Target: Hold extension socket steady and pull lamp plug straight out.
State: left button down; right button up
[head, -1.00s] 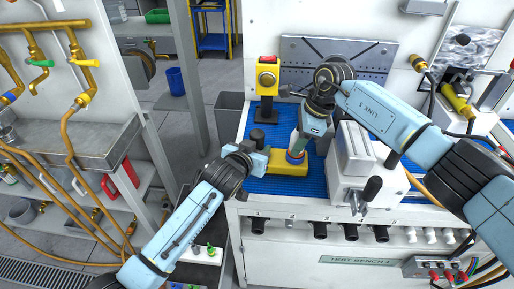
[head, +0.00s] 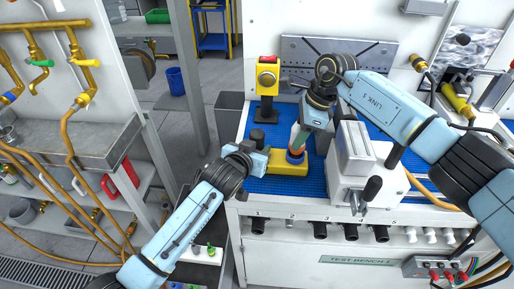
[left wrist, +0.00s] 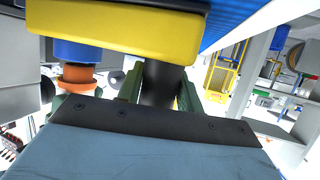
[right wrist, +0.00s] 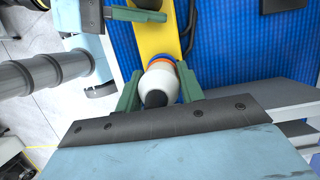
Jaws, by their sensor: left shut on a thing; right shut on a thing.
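The yellow extension socket (head: 289,170) lies on the blue mat, with a blue collar (head: 296,158) near its right end. A dark cylinder (left wrist: 160,82) joins its other end. My left gripper (head: 259,150) is shut around that cylinder; its green fingers flank it in the left wrist view (left wrist: 160,90). The lamp plug (right wrist: 160,82) is white with an orange ring and dark tip, standing over the blue collar. My right gripper (right wrist: 160,92) is shut on the plug from above. In the left wrist view, orange parts (left wrist: 77,80) show beyond the collar; whether the plug's pins still sit inside is hidden.
A grey-white vise-like block (head: 356,165) stands close right of my right gripper. The bench's front edge lies just before the socket. Blue mat (head: 290,187) is bare in front.

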pick_arm(q)
jog(key=shift+r, duration=0.15)
pick_arm(e)
jog(key=shift+r, duration=1.25)
pick_arm(q)
jog(key=c, duration=0.8)
grip_release()
jog(key=shift+c, duration=0.2)
jog(key=shift+s, duration=0.15)
jog(key=shift+s+a, duration=0.1)
jog(key=shift+s, duration=0.1)
jog(key=v, duration=1.1)
jog(key=shift+s, duration=0.2)
pick_arm(e)
jog(key=shift+s+f, duration=0.1)
